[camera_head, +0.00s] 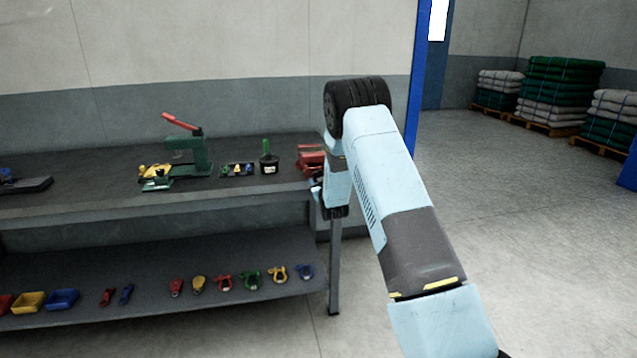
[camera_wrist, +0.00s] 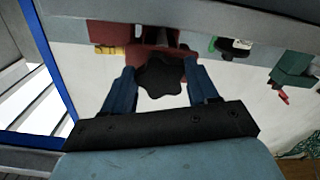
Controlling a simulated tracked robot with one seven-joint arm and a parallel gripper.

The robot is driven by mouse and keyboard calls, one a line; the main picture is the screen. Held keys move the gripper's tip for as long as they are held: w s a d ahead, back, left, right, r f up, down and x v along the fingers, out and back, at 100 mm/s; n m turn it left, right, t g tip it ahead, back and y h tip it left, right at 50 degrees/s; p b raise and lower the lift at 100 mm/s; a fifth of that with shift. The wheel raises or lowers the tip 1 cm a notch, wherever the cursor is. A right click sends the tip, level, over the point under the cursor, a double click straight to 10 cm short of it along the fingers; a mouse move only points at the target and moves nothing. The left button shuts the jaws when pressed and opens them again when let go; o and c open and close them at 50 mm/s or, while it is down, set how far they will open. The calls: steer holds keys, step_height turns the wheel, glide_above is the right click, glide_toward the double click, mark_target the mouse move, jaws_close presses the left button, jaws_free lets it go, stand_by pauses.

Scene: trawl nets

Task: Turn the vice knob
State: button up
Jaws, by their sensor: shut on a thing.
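The red vice (camera_head: 312,158) stands at the right end of the workbench, partly hidden behind my arm in the head view. In the wrist view the vice (camera_wrist: 128,57) appears upside down beneath the bench edge. Its black lobed knob (camera_wrist: 160,81) lies between the two blue fingers of my gripper (camera_wrist: 163,80). My gripper is shut on the knob, with a finger on its left and right sides. In the head view the knob and the fingertips are mostly hidden by my arm.
On the workbench (camera_head: 85,150) stand a green press (camera_head: 193,155) with a red lever and a dark pot (camera_head: 269,163) with a green handle. The lower shelf (camera_head: 130,318) holds several coloured shackles and bins. Open floor lies to the right, with net stacks (camera_head: 563,88) on pallets beyond.

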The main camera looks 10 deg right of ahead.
steer(key=shift+a+f+m, duration=0.1)
steer(key=shift+f+m, duration=0.1)
steer(key=shift+m, duration=0.8)
stand_by(1.2)
steer(key=o, duration=1)
steer(key=shift+r, duration=0.1)
steer(key=shift+o, duration=0.2)
steer(key=s, duration=1.3)
steer(key=shift+s, duration=0.4)
